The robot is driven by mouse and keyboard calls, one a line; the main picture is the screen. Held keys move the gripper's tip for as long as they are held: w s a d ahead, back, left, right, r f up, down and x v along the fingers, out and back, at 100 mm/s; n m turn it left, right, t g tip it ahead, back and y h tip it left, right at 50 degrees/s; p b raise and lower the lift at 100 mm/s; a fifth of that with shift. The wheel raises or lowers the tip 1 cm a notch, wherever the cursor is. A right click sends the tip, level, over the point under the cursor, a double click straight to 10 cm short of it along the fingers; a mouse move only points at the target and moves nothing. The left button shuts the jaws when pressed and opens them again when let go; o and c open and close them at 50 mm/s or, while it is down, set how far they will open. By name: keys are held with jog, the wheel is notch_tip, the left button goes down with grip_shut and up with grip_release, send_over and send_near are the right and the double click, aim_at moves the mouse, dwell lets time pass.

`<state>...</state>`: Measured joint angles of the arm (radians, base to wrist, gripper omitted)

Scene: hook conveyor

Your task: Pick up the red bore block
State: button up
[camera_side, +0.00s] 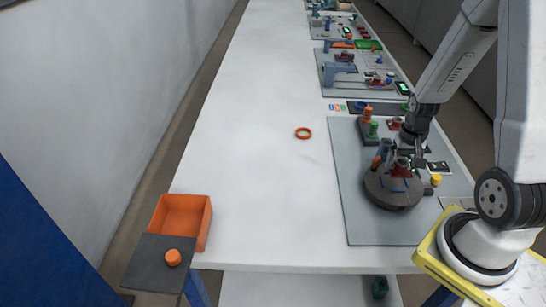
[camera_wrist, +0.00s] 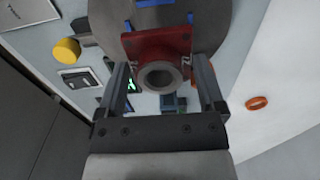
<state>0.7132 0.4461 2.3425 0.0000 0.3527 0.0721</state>
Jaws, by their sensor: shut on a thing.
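The red bore block (camera_wrist: 148,48) shows in the wrist view between the two fingers, with a round grey bore facing the camera. My gripper (camera_wrist: 160,82) is shut on it, one finger on each side. In the side view the red block (camera_side: 401,168) is partly hidden by my gripper (camera_side: 403,158), at the far edge of a dark round turntable (camera_side: 393,191). I cannot tell whether the block touches the turntable.
Blue marks lie on the turntable. A yellow cylinder (camera_side: 436,180) is right of it. Red and green parts (camera_side: 369,125) stand behind. An orange ring (camera_side: 303,133) lies on the white table. An orange bin (camera_side: 184,217) is at the front left.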

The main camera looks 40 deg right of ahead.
jog(key=shift+r, duration=2.65)
jog(key=shift+r, duration=0.5)
jog(key=shift+r, duration=0.7)
jog(key=shift+r, duration=0.35)
jog(key=shift+r, duration=0.35)
jog(key=shift+r, duration=0.15)
jog(key=shift+w, duration=0.15)
